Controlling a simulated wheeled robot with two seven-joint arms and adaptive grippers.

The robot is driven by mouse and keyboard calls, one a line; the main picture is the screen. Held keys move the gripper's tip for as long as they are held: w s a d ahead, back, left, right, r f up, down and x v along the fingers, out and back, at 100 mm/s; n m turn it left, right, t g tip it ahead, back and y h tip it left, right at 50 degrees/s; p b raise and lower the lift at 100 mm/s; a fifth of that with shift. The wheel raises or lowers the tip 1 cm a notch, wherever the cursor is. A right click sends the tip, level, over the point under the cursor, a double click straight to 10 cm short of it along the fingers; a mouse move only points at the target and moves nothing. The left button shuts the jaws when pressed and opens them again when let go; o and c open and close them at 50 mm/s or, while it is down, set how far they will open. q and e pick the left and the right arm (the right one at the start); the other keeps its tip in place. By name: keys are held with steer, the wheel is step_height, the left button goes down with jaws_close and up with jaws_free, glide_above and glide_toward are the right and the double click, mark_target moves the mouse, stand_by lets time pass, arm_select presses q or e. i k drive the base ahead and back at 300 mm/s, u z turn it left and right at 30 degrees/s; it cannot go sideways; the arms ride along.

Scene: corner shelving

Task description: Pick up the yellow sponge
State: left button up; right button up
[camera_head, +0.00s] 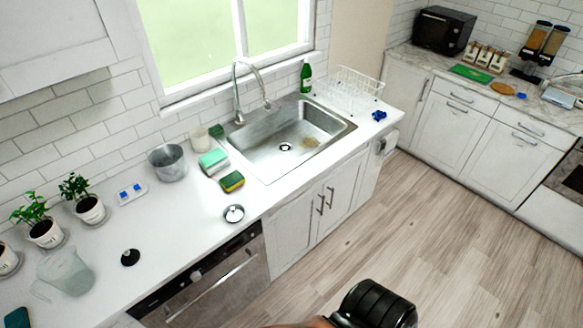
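A yellow sponge with a dark green side (232,181) lies on the white counter (185,215), left of the sink and near the counter's front edge. A teal and pale sponge stack (213,161) sits just behind it. No gripper fingers show in the head view. A black ribbed part at the bottom centre looks like part of my own body, and no fingers can be made out on it. Nothing touches the yellow sponge.
The sink (285,140) with its tall faucet (238,90) is right of the sponge. A metal pot (167,163) stands to its left, and a small round metal item (234,213) lies in front. Potted plants (90,208) and a clear jug (66,270) are farther left. The wooden floor (420,220) is open.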

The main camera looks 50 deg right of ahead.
mark_target(228, 182)
steer(key=z, duration=0.8)
steer(key=i, duration=1.05)
steer(key=z, duration=0.55)
